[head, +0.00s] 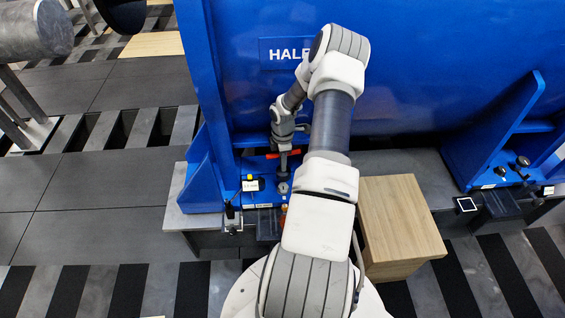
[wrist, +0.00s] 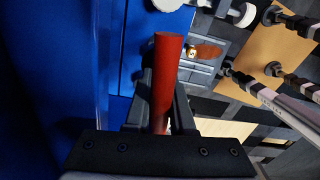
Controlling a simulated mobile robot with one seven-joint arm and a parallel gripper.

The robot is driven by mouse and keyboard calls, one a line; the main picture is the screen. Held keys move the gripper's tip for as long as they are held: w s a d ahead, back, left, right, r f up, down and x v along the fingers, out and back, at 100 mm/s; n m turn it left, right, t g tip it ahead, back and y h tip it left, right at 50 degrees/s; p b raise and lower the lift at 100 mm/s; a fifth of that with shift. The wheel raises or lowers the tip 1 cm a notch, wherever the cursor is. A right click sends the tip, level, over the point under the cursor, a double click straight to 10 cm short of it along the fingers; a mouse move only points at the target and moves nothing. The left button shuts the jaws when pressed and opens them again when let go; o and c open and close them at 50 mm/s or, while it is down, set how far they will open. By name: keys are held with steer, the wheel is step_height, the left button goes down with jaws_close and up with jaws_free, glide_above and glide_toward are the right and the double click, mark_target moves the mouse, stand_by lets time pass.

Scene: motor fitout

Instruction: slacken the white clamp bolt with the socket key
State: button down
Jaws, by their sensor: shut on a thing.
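My gripper (head: 284,147) is shut on the red crossbar handle of the socket key (head: 271,156), at the blue machine's left foot. In the wrist view the red handle (wrist: 164,75) lies between the two dark fingers. The key's dark shaft points down from the gripper. A round grey bolt-like head (head: 283,188) shows on the foot just below the shaft. I cannot tell whether it is the white clamp bolt, or whether the key's lower end is seated on a bolt.
A wooden box (head: 402,225) stands to the right of the foot. The big blue machine body (head: 400,80) rises close behind my arm. Dark floor lies open at left.

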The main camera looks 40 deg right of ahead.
steer(key=m, duration=0.3)
steer(key=shift+w+b, duration=0.1)
steer(key=shift+b, duration=0.25)
steer(key=m+b, duration=0.1)
steer(key=m, duration=0.3)
steer(key=shift+f+m, duration=0.1)
steer(key=shift+m, duration=0.2)
steer(key=m+b, duration=0.1)
steer(key=m, duration=0.5)
steer(key=shift+d, duration=0.1)
steer(key=shift+f+b, duration=2.05)
steer(key=shift+f, duration=0.65)
steer(key=shift+f+b, duration=1.2)
steer(key=shift+f, duration=0.2)
